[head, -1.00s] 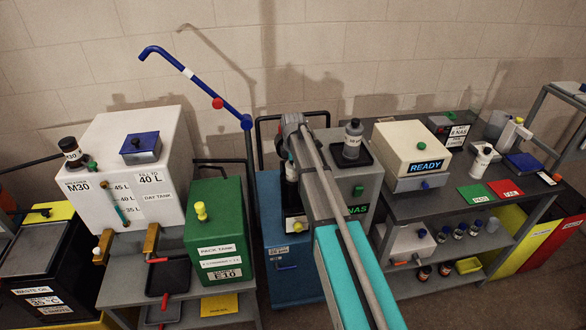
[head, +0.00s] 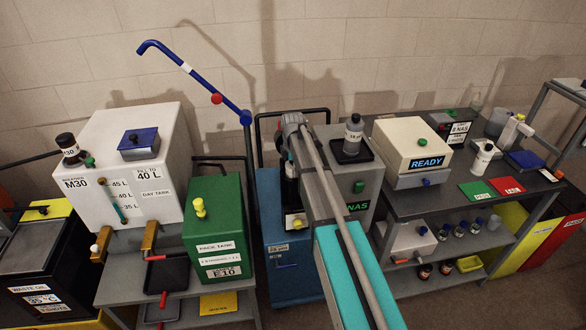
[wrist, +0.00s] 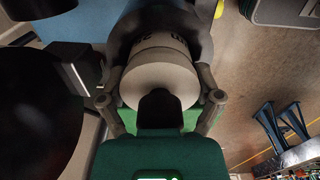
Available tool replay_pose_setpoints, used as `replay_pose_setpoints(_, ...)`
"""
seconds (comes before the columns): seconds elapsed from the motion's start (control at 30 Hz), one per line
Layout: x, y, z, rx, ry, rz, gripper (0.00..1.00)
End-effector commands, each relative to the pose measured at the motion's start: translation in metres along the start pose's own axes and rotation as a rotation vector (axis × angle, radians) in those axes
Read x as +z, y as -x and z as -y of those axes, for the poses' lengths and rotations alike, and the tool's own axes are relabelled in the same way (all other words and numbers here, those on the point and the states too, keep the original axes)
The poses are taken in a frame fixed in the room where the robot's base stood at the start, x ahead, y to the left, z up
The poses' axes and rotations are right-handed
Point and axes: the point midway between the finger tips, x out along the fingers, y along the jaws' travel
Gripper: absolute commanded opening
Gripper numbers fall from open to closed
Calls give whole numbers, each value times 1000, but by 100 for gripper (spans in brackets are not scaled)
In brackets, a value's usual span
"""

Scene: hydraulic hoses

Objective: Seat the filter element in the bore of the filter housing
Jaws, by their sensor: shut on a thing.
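In the wrist view, my gripper (wrist: 161,98) is shut on a pale cylinder with dark lettering, which I take to be the filter element (wrist: 160,75). One finger presses on each side of it. A dark rounded body (wrist: 158,22) lies around and beyond its far end; I cannot tell whether this is the filter housing or how deep the element sits. In the head view, my arm hides the gripper and the element. A dark upright part with a pale top (head: 289,168) shows just left of my arm, above the blue cabinet (head: 288,275).
A large black round shape (wrist: 38,115) fills the left of the wrist view. The green pack tank (head: 216,220) and white day tank (head: 125,150) stand to the left. A grey unit with a bottle (head: 354,134) and the cream READY box (head: 412,142) stand to the right.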

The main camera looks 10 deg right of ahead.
Motion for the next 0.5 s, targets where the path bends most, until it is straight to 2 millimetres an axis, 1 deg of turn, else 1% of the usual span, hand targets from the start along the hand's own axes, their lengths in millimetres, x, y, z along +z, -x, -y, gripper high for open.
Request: replay_pose_setpoints(0.5,0,-10,0,0,0,0,26)
